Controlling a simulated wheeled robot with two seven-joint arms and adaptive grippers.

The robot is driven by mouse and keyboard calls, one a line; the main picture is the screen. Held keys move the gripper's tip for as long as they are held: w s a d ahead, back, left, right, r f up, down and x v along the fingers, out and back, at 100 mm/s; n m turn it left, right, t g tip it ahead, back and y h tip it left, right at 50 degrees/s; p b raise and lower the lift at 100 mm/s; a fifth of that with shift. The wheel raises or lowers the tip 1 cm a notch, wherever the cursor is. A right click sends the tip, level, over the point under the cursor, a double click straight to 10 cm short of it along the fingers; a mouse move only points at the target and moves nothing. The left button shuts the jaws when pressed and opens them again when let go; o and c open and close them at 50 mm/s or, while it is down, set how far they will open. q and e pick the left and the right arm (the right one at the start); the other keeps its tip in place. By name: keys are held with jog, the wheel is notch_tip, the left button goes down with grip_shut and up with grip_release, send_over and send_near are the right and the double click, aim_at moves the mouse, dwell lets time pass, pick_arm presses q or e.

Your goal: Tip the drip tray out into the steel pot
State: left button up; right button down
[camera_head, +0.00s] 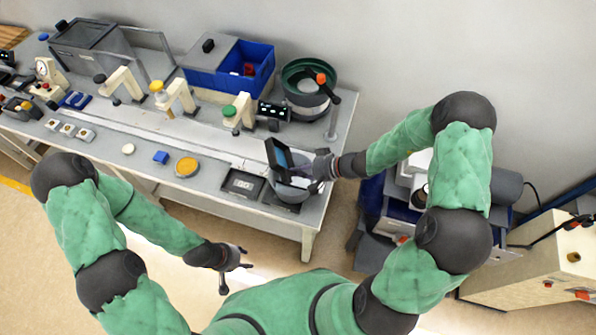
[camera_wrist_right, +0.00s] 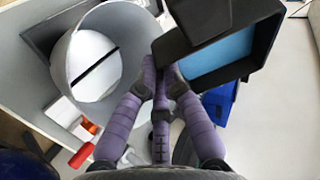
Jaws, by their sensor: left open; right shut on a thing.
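The drip tray (camera_head: 277,158) is a dark rectangular tray with a blue inside face. My right gripper (camera_head: 308,168) is shut on its edge and holds it steeply tilted, above and beside the steel pot (camera_head: 289,196). In the right wrist view, the tray (camera_wrist_right: 178,42) is at the upper right of my right fingertips (camera_wrist_right: 162,80). The pot (camera_wrist_right: 64,78) is a grey cylinder at the upper left, with a pale inside crossed by a dark line. I cannot tell whether the blue is liquid. My left gripper (camera_head: 237,276) is open and empty, off the bench's front.
The pot stands near the bench's right end, beside dark flat plates (camera_head: 243,183).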

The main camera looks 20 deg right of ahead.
jog(key=shift+f+m+t+y+b, duration=0.2)
jog(key=shift+y+b, duration=0.4)
jog(key=shift+b, duration=0.45)
jog(key=shift+f+m+t+y+b, duration=0.1)
jog(key=shift+m+y+b, duration=0.1)
jog(key=shift+y+b, duration=0.6)
jog(key=shift+d+r, duration=0.1)
dwell(1.9)
